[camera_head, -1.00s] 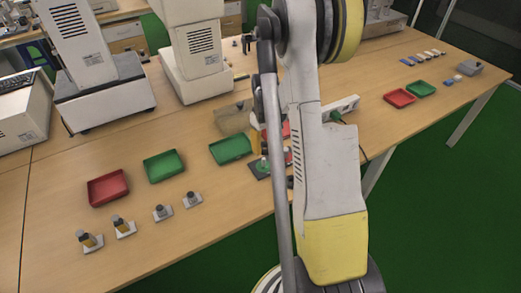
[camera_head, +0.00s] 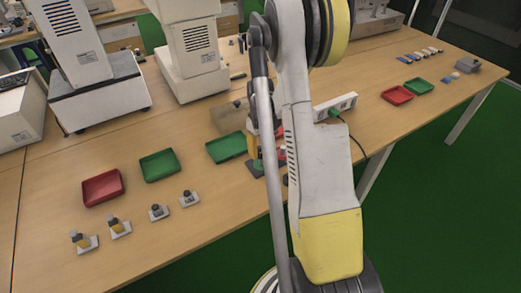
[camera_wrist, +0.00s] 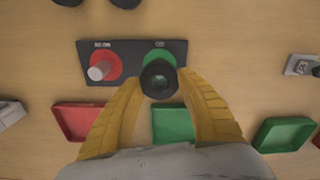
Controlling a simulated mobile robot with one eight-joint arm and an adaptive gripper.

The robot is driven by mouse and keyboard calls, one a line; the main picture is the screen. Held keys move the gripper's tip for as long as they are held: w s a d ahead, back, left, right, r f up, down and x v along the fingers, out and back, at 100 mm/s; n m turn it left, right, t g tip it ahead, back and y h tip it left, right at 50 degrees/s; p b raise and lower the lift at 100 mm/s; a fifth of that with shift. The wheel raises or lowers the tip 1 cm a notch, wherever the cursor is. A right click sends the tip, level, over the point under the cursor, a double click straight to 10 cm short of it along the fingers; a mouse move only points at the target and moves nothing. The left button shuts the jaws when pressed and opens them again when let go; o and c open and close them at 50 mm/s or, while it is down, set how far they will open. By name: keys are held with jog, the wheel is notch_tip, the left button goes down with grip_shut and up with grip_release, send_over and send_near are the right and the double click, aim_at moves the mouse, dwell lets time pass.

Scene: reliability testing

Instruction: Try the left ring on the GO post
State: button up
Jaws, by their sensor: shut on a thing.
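The gauge plate (camera_wrist: 128,64) is dark, with a pale post (camera_wrist: 99,70) on a red disc at left and a green disc (camera_wrist: 151,56) at right. My gripper (camera_wrist: 159,88) has yellow fingers and is shut on a dark round ring (camera_wrist: 158,79). In the head view, my arm partly hides the gripper (camera_head: 254,152) at the plate (camera_head: 256,168).
Near the plate are a green tray (camera_head: 227,147) and a partly hidden red one. Farther left are a red tray (camera_head: 103,187), a green tray (camera_head: 160,165) and several small stands (camera_head: 120,229). A white power strip (camera_head: 336,106) lies behind my arm. Bare table lies in front.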

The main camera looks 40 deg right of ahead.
aim_at(260, 163)
jog(key=shift+f+b, duration=2.05)
jog(key=shift+f, duration=0.35)
jog(key=shift+r, duration=0.1)
jog(key=shift+r+p, duration=2.05)
jog(key=shift+r, duration=1.2)
